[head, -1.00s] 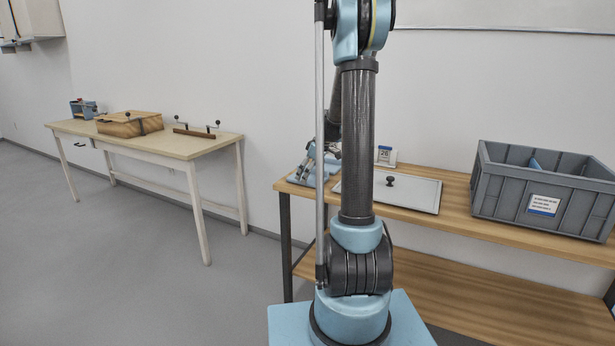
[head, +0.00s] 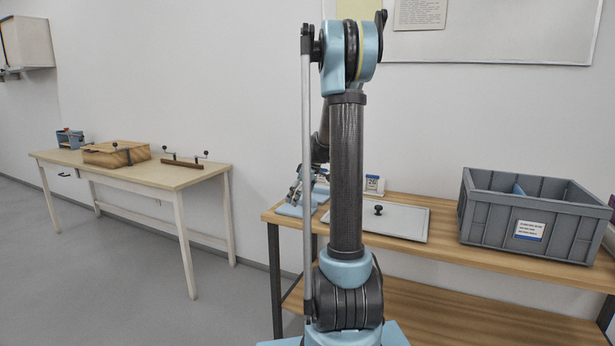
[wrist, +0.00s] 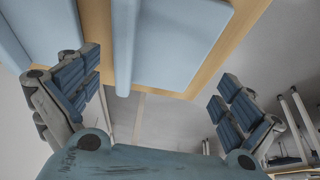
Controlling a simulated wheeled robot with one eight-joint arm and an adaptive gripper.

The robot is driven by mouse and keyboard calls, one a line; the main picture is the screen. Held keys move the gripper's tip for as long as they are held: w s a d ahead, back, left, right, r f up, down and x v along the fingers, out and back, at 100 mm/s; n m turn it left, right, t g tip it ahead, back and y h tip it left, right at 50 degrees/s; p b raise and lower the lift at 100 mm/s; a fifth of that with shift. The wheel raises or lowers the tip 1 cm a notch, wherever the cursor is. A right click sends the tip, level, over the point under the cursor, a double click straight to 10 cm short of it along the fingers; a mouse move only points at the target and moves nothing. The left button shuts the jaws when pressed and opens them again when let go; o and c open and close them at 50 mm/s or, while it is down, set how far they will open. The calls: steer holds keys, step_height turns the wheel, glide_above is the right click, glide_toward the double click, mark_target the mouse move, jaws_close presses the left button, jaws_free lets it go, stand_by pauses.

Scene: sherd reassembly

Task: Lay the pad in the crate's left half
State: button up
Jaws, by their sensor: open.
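The light blue pad (head: 288,211) lies at the left end of the wooden bench top, partly hidden behind my arm in the head view. In the wrist view a pale blue flat piece with a raised ridge (wrist: 126,50), which looks like the pad, lies beyond my fingers. My gripper (wrist: 160,112) is open, its two fingers wide apart with nothing between them. In the head view my gripper (head: 298,186) is small, just over the pad; contact cannot be told. The grey crate (head: 487,217) stands at the bench's right, with a blue divider (head: 518,189) partly visible inside.
A pale flat panel with a black knob (head: 400,222) lies between pad and crate. A small calendar block (head: 374,185) stands behind it. A lower shelf (head: 440,303) runs underneath. A separate table (head: 190,178) with a wooden box (head: 117,153) stands left, across open floor.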

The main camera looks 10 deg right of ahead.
steer(key=v, duration=1.3)
steer(key=s+a+m+h, duration=0.1)
steer(key=s+a+m, duration=0.2)
steer(key=s, duration=0.9)
steer(key=s+f+m+h, duration=0.1)
steer(key=s+f+m, duration=0.2)
steer(key=s+f, duration=0.45)
steer(key=s+a+f+m+h, duration=0.15)
steer(key=s+f, duration=0.25)
steer(key=s, duration=0.6)
steer(key=s+f+m, duration=0.3)
steer(key=s+f, duration=0.2)
steer(key=s, duration=0.4)
step_height(320, 180, up, 17)
steer(key=m+y, duration=0.3)
steer(key=m, duration=2.3)
glide_above(296, 208)
steer(key=s+d, duration=0.4)
steer(key=d, duration=0.2)
steer(key=shift+n, duration=0.25)
steer(key=x, duration=1.1)
steer(key=a+x, duration=0.1)
steer(key=x, duration=0.5)
steer(key=shift+f, duration=0.15)
